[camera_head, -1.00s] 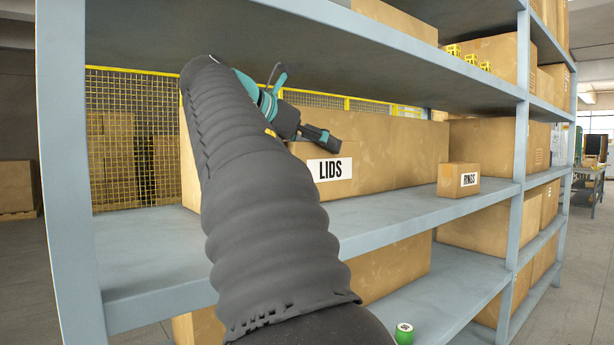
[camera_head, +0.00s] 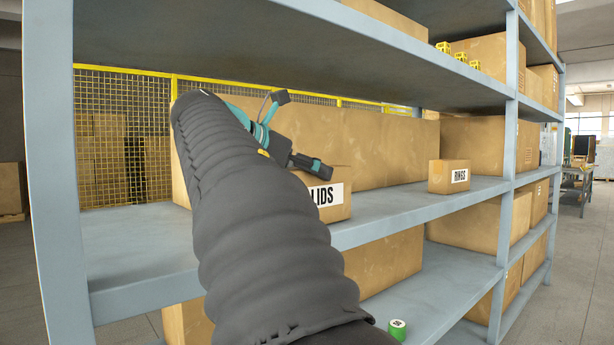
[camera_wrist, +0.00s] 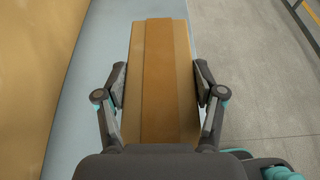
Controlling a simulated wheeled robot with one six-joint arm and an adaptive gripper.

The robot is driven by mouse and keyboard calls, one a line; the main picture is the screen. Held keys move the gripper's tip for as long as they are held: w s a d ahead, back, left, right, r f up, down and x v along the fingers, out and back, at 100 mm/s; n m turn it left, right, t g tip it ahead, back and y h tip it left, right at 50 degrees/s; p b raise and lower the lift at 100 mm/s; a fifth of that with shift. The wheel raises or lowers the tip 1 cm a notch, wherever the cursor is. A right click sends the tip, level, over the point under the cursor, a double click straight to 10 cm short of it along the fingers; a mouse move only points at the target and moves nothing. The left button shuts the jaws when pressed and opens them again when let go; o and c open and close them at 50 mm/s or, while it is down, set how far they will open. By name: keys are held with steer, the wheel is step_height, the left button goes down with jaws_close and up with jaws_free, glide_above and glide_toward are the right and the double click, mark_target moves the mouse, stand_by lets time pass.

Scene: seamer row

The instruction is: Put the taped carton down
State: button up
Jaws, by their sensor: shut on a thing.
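The taped carton is a brown box with a lengthwise tape strip. In the wrist view the carton (camera_wrist: 160,70) lies between the two fingers of my gripper (camera_wrist: 161,88), which is shut on its sides. In the head view the carton (camera_head: 341,208) carries a white LIDS label, partly hidden by my arm. My gripper (camera_head: 308,164) is at its top. The carton is upright at the front of the middle shelf (camera_head: 400,213). Its underside is low over or on the shelf; I cannot tell whether it touches.
A smaller RINGS carton (camera_head: 449,177) stands to the right on the same shelf. Large brown boxes (camera_head: 375,150) stand close behind. A shelf upright (camera_head: 508,150) is to the right, and another shelf (camera_head: 300,50) hangs above. A green can (camera_head: 397,330) stands lower down.

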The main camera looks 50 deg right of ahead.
stand_by(0.3)
steer(key=o, duration=1.7)
steer(key=shift+f, duration=0.1)
steer(key=shift+o, duration=0.2)
steer(key=shift+a+r, duration=0.2)
steer(key=shift+r, duration=0.1)
steer(key=shift+p+v, duration=0.6)
steer(key=shift+v, duration=2.9)
